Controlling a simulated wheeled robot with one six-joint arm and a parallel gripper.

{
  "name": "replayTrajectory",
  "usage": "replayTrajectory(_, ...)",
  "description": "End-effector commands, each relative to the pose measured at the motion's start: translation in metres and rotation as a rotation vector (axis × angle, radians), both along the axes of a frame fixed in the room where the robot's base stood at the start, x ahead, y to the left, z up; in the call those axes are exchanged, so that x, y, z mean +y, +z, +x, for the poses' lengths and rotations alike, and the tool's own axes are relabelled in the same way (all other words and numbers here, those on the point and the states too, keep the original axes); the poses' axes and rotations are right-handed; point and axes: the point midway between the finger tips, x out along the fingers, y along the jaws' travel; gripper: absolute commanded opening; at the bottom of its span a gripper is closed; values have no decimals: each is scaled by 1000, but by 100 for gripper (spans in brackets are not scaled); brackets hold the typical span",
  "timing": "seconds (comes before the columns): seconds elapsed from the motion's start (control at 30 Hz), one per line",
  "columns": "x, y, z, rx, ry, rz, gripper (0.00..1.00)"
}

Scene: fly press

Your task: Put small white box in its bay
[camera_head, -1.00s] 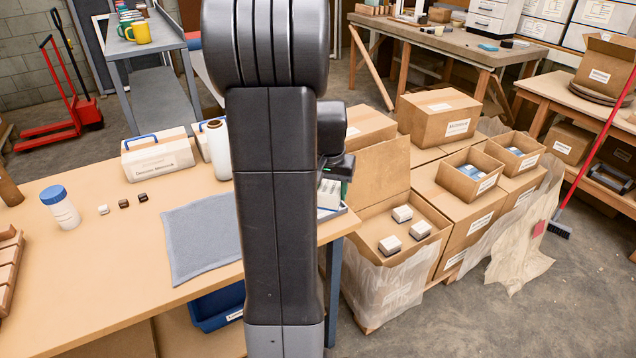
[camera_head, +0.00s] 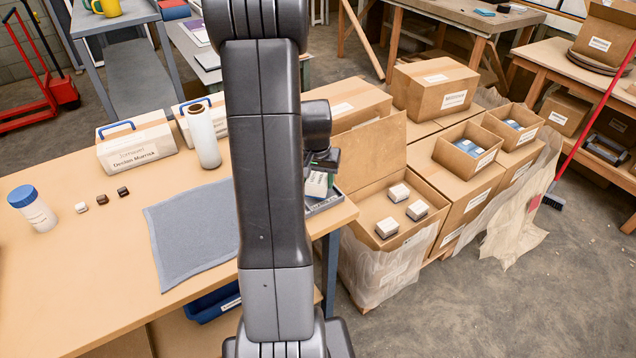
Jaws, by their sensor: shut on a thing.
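My gripper (camera_head: 322,163) is partly hidden behind my own dark arm, at the right end of the near table. It is shut on a small white box (camera_head: 316,184), of which only part shows beside the arm. The box is over or in a grey tray (camera_head: 326,204) at the table's corner; I cannot tell whether it touches the tray. Right of it stands an open carton (camera_head: 392,262) with three similar white boxes (camera_head: 398,192) on its cardboard inside. The carton's left inner area shows bare cardboard.
The carton's raised flap (camera_head: 371,152) stands behind its opening, close to my gripper. Closed cartons (camera_head: 435,90) and smaller open ones (camera_head: 468,150) lie behind and right. A grey cloth (camera_head: 192,235), white roll (camera_head: 203,137) and blue-capped jar (camera_head: 32,208) are on the table (camera_head: 95,265).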

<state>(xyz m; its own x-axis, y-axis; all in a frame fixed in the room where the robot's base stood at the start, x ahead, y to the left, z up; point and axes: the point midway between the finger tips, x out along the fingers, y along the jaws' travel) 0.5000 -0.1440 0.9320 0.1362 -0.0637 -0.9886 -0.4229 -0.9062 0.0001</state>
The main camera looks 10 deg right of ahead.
Motion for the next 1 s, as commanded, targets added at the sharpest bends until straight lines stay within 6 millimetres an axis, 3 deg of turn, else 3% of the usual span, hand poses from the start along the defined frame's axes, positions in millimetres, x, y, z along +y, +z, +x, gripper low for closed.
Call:
replayTrajectory(0.17, 0, -19, 0, 2, 0, 1, 19)
replayTrajectory(0.57, 0, -25, 0, -1, 0, 0, 19)
replayTrajectory(0.6, 0, -24, 0, 0, 0, 0, 56)
replayTrajectory(0.7, 0, -24, 0, 0, 0, 0, 72)
replayTrajectory(1.0, 0, -22, 0, 0, 0, 0, 72)
